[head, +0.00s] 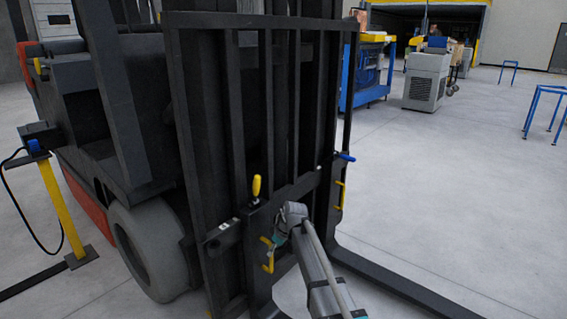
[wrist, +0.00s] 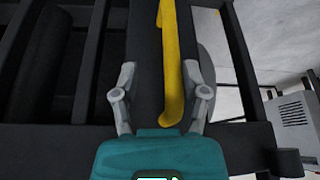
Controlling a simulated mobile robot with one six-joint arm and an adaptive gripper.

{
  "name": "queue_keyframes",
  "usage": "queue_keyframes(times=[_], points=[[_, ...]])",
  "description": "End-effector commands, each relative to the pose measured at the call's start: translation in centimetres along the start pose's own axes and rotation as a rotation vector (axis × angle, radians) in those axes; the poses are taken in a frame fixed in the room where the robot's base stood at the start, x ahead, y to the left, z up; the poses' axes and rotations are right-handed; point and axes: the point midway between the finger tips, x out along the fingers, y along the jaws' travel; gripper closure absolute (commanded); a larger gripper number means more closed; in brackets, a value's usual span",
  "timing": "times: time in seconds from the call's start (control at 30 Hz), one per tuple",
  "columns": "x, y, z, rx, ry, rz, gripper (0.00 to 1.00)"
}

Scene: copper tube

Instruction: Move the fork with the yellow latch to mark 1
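The yellow latch (head: 256,187) stands upright on top of the fork carriage of a forklift. Below it is the left fork's dark shank (head: 258,285), with a yellow handle (head: 267,256) on its face. The handle also shows in the wrist view (wrist: 170,60). My gripper (head: 272,240) is at this handle. In the wrist view my gripper's fingers (wrist: 160,78) are spread, with the handle running between them, nearer the right finger. I see no clear grip on it. A small pale marking (head: 223,227) is on the carriage bar left of the latch; I cannot read a number.
A second fork (head: 400,285) with a blue latch (head: 345,156) and its own yellow handle (head: 341,195) is to the right. A yellow post (head: 62,210) with a cable stands at left. Open floor lies to the right, with blue rails (head: 545,105) farther off.

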Motion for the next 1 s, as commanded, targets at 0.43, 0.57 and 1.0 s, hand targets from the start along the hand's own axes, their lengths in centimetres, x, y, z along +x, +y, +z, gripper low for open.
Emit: queue_keyframes(times=[0.43,0.57,1.0], points=[[-4.6,0.4,-0.1,0.003,-0.001,0.007,0.43],[-5.7,0.3,-0.1,0.003,-0.001,0.006,0.43],[-9.6,0.3,0.0,0.003,-0.001,0.005,0.43]])
